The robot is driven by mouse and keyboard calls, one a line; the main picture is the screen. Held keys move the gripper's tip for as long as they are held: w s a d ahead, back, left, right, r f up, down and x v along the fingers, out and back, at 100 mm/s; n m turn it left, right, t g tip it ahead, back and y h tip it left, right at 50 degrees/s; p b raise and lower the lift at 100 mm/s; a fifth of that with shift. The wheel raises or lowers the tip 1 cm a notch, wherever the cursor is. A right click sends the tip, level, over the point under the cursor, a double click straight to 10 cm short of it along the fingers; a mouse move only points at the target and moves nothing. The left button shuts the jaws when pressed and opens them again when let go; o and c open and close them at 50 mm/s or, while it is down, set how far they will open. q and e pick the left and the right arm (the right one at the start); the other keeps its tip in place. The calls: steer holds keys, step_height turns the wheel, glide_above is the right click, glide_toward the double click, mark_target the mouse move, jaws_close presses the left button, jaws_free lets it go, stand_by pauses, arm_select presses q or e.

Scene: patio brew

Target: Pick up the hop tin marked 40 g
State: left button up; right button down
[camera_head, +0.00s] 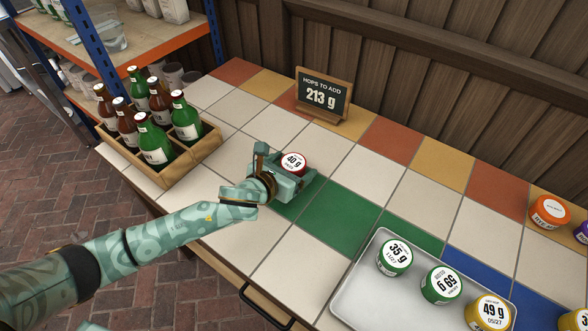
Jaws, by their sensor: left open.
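The hop tin marked 40 g (293,163) has a red rim and a white lid label. It sits on the tiled counter near the middle of the view. My left gripper (291,174) is open, with its fingers around the tin. The fingers hide the tin's lower sides, and I cannot tell whether they touch it. My right gripper is not in view.
A chalkboard sign (322,96) reading 213 g stands behind the tin. A wooden crate of bottles (206,147) is at left. A metal tray (352,305) at lower right holds tins marked 35 g (394,258), 69 g (441,285) and 49 g (488,312). An orange tin (550,212) stands at far right.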

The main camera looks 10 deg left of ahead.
arm_select(q)
steer(key=shift+w+d+f, duration=0.3)
steer(key=shift+w+f, duration=0.35)
steer(key=shift+w, duration=0.05)
steer(key=shift+w+d+b, duration=0.15)
steer(key=shift+w+b, duration=0.2)
steer(key=shift+w, duration=0.1)
steer(key=shift+r, duration=0.1)
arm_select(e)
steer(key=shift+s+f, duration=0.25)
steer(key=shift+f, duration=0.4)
arm_select(q)
steer(key=shift+s, duration=0.1)
steer(key=shift+c, duration=0.3)
steer(key=c, duration=1)
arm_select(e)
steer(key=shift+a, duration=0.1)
arm_select(q)
steer(key=shift+r, duration=0.15)
